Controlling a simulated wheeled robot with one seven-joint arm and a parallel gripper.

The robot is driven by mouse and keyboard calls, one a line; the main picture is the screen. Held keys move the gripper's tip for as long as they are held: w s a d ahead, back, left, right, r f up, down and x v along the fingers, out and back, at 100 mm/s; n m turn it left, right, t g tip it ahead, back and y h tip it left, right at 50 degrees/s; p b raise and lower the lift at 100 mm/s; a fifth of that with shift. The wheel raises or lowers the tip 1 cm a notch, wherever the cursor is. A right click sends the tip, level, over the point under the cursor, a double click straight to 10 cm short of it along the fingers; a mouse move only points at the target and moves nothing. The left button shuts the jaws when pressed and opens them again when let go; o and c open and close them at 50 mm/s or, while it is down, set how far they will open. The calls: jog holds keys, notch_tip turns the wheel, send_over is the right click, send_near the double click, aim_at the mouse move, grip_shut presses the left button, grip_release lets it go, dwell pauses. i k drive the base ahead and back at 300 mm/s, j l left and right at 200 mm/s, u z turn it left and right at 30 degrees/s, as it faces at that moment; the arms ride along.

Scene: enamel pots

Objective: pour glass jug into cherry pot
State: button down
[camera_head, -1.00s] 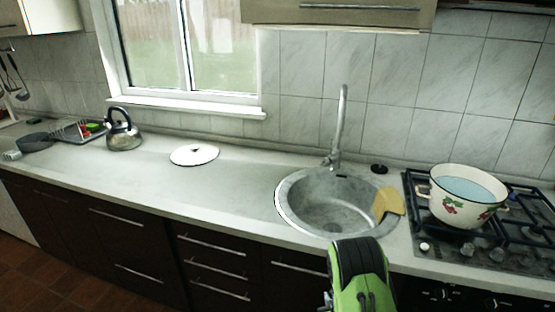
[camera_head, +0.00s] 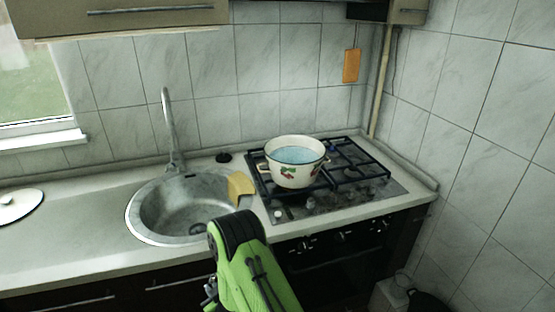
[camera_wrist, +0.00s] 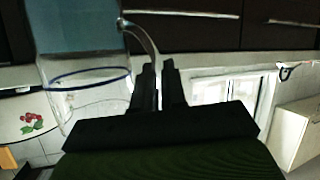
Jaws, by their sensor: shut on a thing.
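The cherry pot (camera_head: 294,176) is cream enamel with a dark rim and painted cherries. It stands upright on the stove in the head view, with a light blue surface inside. Part of it shows at the left of the wrist view (camera_wrist: 22,122). The glass jug (camera_wrist: 88,98) is clear, with a blue line around it and blue contents, at the upper left of the wrist view. My gripper (camera_wrist: 161,68) is shut on the jug's handle. The jug and gripper do not show in the head view, where my green arm stands at the lower middle.
The black stove grates (camera_head: 350,160) surround the pot. A round steel sink (camera_head: 150,212) with a tall tap is left of the stove, with a yellow cloth or sponge (camera_head: 240,186) on its rim. A white lid (camera_head: 18,204) lies far left. A tiled wall closes the right side.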

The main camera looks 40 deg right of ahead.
aim_at(294, 161)
jog(key=k+l+u, duration=0.2)
jog(key=l, duration=0.15)
jog(key=l+u, duration=0.2)
jog(key=l, duration=0.2)
jog(key=k+l+u, duration=0.35)
jog(key=l, duration=0.3)
jog(key=k, duration=0.05)
